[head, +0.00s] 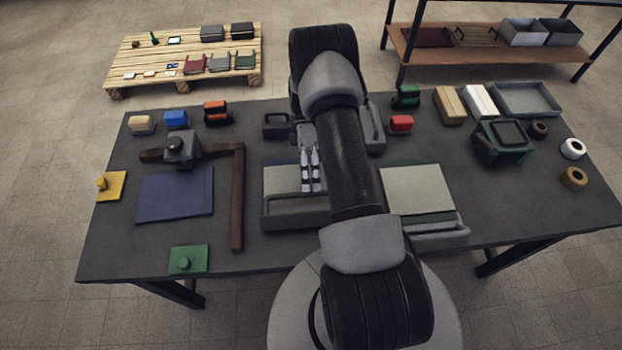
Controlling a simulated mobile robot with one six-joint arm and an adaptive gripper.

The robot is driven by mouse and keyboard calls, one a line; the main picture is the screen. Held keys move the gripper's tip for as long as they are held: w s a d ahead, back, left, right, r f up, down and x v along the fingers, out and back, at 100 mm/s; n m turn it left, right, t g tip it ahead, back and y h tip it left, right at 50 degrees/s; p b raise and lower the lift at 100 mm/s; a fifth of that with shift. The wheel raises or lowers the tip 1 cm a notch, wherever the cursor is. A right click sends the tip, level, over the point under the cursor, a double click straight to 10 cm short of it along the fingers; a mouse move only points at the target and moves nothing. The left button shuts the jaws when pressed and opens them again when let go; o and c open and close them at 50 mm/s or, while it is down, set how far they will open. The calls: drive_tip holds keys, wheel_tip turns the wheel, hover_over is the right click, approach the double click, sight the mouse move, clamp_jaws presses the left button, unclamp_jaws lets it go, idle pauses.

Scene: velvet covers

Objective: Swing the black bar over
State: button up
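No bar in the head view stands out clearly as the black bar. A dark brown L-shaped bar (238,200) lies at the left of the table around a blue sheet (168,198). A grey block with a black knob (181,148) sits on its back arm. My gripper (311,186) points down over a grey tray-like fixture (290,217) near the table's middle. Its two pale fingers are close together, and I cannot tell whether they are shut. No held object shows. My arm hides part of the fixture and the table behind it.
A second flat fixture (432,231) with a pale top stands right of my arm. Small coloured blocks line the back edge. A green-framed box (502,140) and several rolls stand at the right. A yellow pad (111,187) and a green pad (188,259) lie at left.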

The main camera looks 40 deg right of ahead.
drive_tip(key=o, duration=0.5)
drive_tip(key=shift+r+x, duration=0.25)
drive_tip(key=shift+x, duration=1.15)
drive_tip(key=shift+c, duration=0.2)
drive_tip(key=shift+r, duration=0.1)
drive_tip(key=v, duration=0.7)
drive_tip(key=shift+w+d, duration=0.2)
drive_tip(key=shift+w, duration=0.1)
drive_tip(key=shift+w+d+r, duration=0.1)
drive_tip(key=shift+w+r, duration=0.05)
